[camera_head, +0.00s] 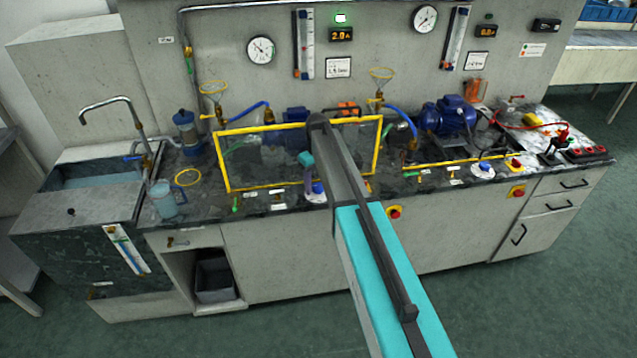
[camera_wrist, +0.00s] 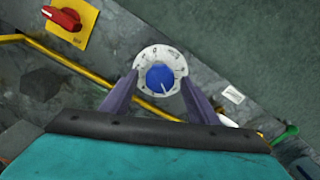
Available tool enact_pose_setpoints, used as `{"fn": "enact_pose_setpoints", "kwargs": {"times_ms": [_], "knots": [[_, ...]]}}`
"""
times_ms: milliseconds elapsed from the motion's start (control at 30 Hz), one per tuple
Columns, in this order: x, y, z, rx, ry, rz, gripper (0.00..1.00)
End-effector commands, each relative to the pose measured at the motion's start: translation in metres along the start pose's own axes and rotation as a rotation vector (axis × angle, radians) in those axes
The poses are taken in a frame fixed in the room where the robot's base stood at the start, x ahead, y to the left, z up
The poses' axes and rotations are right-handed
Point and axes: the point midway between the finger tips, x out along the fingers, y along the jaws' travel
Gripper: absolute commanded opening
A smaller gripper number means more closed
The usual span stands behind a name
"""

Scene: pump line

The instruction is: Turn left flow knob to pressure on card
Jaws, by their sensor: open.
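The left flow knob (camera_wrist: 160,77) is a blue round knob with a white pointer line on a white dial with dark marks, seen in the wrist view. In the head view it sits near the bench's front edge (camera_head: 317,188), partly hidden by my arm. My gripper (camera_wrist: 159,88) is open, its two purple-grey fingers on either side of the dial; I cannot tell whether they touch the knob.
A yellow frame (camera_head: 222,163) stands around the left pump area behind the knob. A red switch on a yellow plate (camera_wrist: 71,20) is close beside the dial. A green handle (camera_wrist: 286,134) lies on the other side. A second flow dial (camera_head: 483,170) is further right.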

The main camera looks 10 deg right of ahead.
Motion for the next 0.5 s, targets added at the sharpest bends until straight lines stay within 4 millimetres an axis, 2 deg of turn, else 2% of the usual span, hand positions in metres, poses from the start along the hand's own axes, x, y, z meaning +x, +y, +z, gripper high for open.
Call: {"fn": "enact_pose_setpoints", "kwargs": {"times_ms": [67,300,500], "knots": [[-0.0002,0.0001,0.0,0.0,0.0,0.0,0.55],[-0.0004,0.0001,0.0001,0.0,0.0,0.0,0.14],[0.0001,0.0002,0.0,0.019,0.0,0.0,0.14]]}}
